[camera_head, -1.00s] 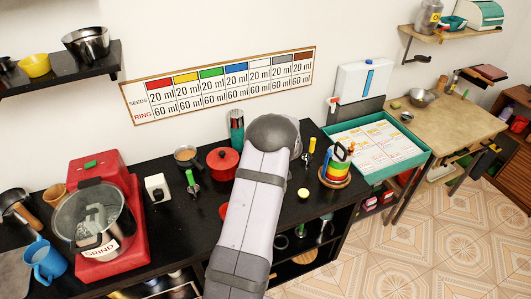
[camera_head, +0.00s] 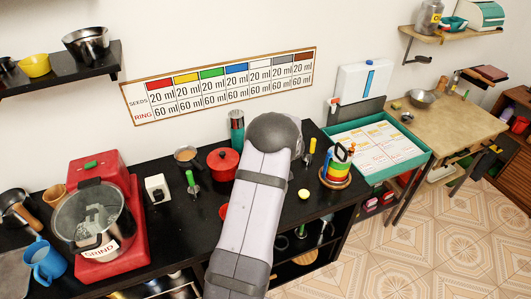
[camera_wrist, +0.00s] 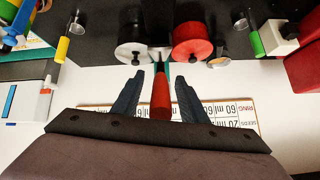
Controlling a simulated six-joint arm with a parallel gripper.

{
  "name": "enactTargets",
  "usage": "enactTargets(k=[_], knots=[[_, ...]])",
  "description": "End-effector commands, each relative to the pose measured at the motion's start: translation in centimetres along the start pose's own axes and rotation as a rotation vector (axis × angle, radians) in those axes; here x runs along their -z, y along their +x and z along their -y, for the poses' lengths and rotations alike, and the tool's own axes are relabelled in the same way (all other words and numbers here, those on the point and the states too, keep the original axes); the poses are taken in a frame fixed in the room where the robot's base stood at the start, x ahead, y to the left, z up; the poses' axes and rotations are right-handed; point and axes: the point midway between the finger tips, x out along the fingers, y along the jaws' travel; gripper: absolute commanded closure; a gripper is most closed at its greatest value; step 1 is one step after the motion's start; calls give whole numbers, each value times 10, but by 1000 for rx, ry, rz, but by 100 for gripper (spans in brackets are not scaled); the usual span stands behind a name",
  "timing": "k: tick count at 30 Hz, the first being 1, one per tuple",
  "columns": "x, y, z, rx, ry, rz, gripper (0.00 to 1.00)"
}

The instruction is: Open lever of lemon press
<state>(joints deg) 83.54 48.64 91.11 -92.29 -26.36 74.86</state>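A red handle (camera_wrist: 160,97), which looks like the lever of the lemon press, stands between the two dark fingers of my gripper (camera_wrist: 160,76) in the wrist view. The fingers are open, with a gap showing on each side of the handle. The body of the press is hard to make out behind the handle. A yellow lemon half (camera_head: 304,194) lies on the black counter (camera_head: 180,235), right of my arm.
A ring stack (camera_head: 336,168) is at the right. A red grinder (camera_head: 97,215) stands at the left. A labelled sign (camera_head: 220,85) hangs on the wall behind.

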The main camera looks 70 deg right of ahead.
Motion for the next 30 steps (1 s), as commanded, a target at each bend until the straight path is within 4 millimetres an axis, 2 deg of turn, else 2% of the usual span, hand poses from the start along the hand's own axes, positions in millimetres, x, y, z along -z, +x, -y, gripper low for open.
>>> enactTargets(k=[9, 15, 27, 30], knots=[[0, -38, 0, -1, 0, -2, 61], [-1, -57, 0, -1, 1, 0, 61], [0, -62, 0, 0, 1, 0, 61], [-2, -61, 0, 1, 6, 0, 85]])
